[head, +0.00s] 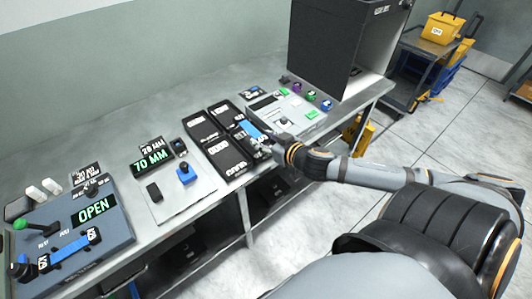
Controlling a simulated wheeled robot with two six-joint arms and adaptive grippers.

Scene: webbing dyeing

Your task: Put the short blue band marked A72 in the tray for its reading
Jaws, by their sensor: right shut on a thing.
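A short blue band (252,130) with a white tag at its end is at my right gripper (266,141), over the right-hand black trays. The gripper is shut on this band; its marking is too small to read. Black trays with white labels (211,146) stand side by side on the bench, and the gripper is above their right edge. Another blue band (72,249) with white marked tags at its ends lies across the grey device at the left, under a green OPEN display (94,210). My left gripper is not in view.
A gauge with a green 70 MM display (150,158) and a blue block (186,174) stands left of the trays. A panel with coloured knobs (290,112) is to their right, before a large dark cabinet (325,45). A yellow bin (441,28) sits on a cart.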

